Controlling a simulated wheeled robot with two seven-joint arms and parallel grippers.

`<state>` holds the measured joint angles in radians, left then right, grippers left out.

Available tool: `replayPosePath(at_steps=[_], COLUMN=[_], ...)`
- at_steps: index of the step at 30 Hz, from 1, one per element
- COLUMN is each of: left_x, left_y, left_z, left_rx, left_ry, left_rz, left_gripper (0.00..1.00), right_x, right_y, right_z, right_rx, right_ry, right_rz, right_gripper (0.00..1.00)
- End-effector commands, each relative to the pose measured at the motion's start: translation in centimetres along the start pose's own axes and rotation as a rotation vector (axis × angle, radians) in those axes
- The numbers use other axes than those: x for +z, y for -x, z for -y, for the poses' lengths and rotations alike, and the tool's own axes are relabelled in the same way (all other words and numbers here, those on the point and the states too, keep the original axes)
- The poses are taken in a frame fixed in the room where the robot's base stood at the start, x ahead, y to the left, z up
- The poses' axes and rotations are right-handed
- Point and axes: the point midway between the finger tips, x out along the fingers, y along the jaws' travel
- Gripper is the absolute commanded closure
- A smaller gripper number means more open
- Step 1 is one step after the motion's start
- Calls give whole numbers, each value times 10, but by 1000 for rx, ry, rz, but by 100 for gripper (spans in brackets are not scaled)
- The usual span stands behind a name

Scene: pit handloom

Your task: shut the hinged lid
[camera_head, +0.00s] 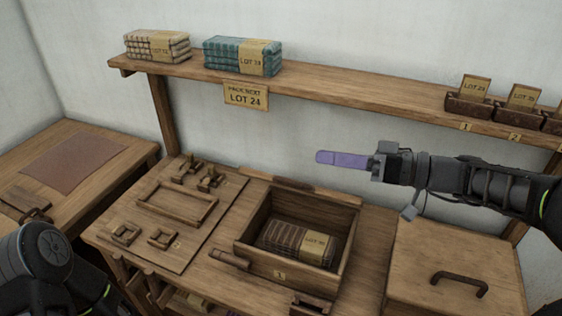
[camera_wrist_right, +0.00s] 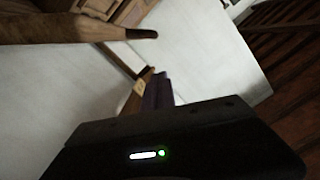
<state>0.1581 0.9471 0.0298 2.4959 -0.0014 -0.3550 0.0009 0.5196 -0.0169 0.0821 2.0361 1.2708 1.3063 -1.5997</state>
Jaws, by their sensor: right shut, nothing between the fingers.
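An open wooden box (camera_head: 247,222) stands on the bench with a brown striped cloth bundle (camera_head: 297,243) inside. To its right is a flat wooden panel (camera_head: 450,248) with a dark curved handle (camera_head: 460,283). I cannot tell whether this panel is the hinged lid or the top of another box, and no hinge shows clearly. My right gripper (camera_head: 342,160) points left above the back right of the open box, touching nothing. Its purple fingers are together and empty; they also show in the right wrist view (camera_wrist_right: 158,90). Of my left arm only a link shows at lower left.
A shelf (camera_head: 330,88) along the wall holds cloth bundles (camera_head: 242,56) and small labelled bins (camera_head: 468,105). Left of the box lies a board (camera_head: 205,235) with wooden frames and fittings. A side table (camera_head: 120,150) with a brown mat stands at left.

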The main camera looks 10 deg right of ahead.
Motion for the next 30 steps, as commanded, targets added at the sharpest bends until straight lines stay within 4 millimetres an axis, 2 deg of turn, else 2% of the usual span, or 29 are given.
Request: replayPosePath(at_steps=[9,14,20,30], left_x=[-1,-1,-1,1], left_y=[1,4,14,34], left_z=[0,-1,-5,-12], left_rx=[-1,-1,-1,-5], left_ry=[1,1,1,4], left_rz=[-1,-1,-1,4], left_gripper=[11,11,11,11], right_x=[-1,-2,-3,-3], right_y=[-1,-9,-36,-104], right_z=[0,1,2,3], right_rx=[0,-1,-3,-4], right_ry=[1,0,-2,-4], right_rz=[-1,0,1,1], right_gripper=[100,100,100,100])
